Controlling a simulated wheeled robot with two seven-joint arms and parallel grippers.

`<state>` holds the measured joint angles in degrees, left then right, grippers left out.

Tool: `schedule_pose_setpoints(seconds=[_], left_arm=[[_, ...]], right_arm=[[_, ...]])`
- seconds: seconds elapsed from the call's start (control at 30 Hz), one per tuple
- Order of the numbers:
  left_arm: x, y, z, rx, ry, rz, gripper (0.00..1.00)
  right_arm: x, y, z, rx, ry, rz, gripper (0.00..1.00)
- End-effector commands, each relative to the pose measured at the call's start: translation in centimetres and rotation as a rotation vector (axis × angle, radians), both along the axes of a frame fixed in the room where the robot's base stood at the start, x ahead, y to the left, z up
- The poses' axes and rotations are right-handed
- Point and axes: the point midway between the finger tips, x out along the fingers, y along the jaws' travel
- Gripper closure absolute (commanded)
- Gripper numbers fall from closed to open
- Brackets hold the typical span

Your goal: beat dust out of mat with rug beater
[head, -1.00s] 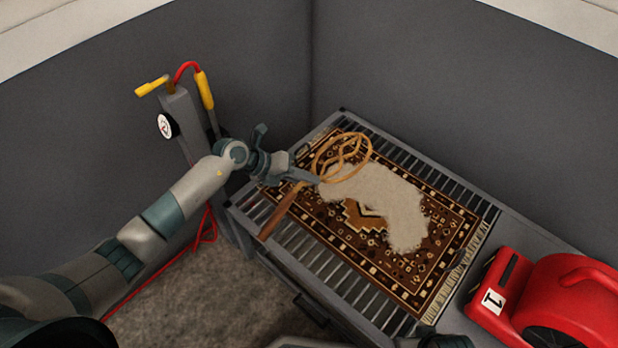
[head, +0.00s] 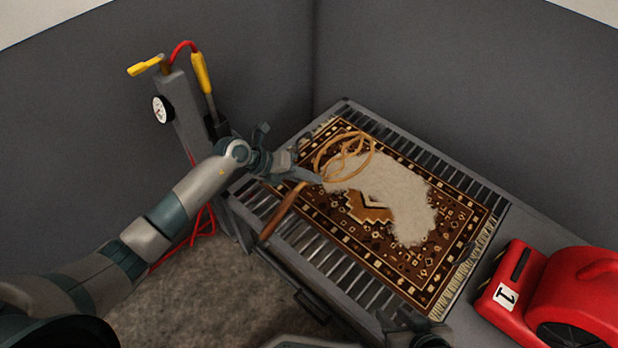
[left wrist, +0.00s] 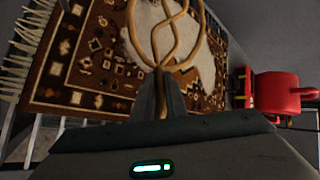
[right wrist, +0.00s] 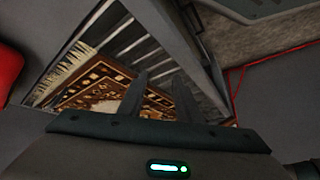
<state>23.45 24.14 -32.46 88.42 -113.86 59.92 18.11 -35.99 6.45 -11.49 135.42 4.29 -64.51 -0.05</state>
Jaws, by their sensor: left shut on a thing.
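The mat (head: 385,268), brown, orange and cream with fringe, lies on a slatted metal rack. A pale, rough dust patch (head: 405,200) covers much of its middle and far side. My left gripper (head: 314,179) is shut on the rug beater (head: 345,133), a looped tan cane head with a brown handle (head: 283,212). The loops overlap the mat's far left part in view; I cannot tell whether they touch it. The left wrist view shows the beater (left wrist: 161,50) between the fingers. My right gripper (right wrist: 158,92) is open and empty near the rack's front edge.
A red blower (head: 575,295) stands to the right of the rack (head: 290,240). A grey post (head: 185,110) with a gauge, yellow-handled wand and red hose stands at the left. Grey walls close in the back. Bare floor (head: 200,295) shows in front.

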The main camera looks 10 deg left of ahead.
Motion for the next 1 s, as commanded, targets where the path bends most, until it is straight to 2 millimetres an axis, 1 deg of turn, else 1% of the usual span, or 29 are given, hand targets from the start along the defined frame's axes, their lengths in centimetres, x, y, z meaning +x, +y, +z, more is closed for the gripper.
schedule_pose_setpoints(seconds=[0.03, 0.23, 0.67, 0.77, 0.97, 1.0], left_arm=[[0.1, 0.0, -0.4, -0.002, -0.002, 0.0, 1.0], [0.1, 0.0, -0.8, -0.001, -0.002, 0.0, 1.0], [0.1, 0.0, -0.9, -0.001, -0.002, 0.0, 1.0], [0.0, 0.0, -1.7, -0.001, -0.002, 0.0, 1.0], [0.0, 0.0, -4.8, 0.0, 0.0, 0.001, 1.0], [0.1, 0.0, -4.8, -0.001, -0.001, 0.0, 1.0]], right_arm=[[0.1, 0.3, -0.2, 0.011, -0.016, 0.002, 0.69], [0.6, 1.0, 0.3, 0.035, -0.054, 0.005, 0.69], [0.7, 1.1, 0.2, 0.038, -0.06, 0.005, 0.69], [0.7, 1.1, -0.3, 0.038, -0.06, 0.005, 0.69], [0.7, 1.1, -2.3, 0.038, -0.06, 0.005, 0.69], [0.7, 1.1, -2.2, 0.038, -0.06, 0.005, 0.69]])
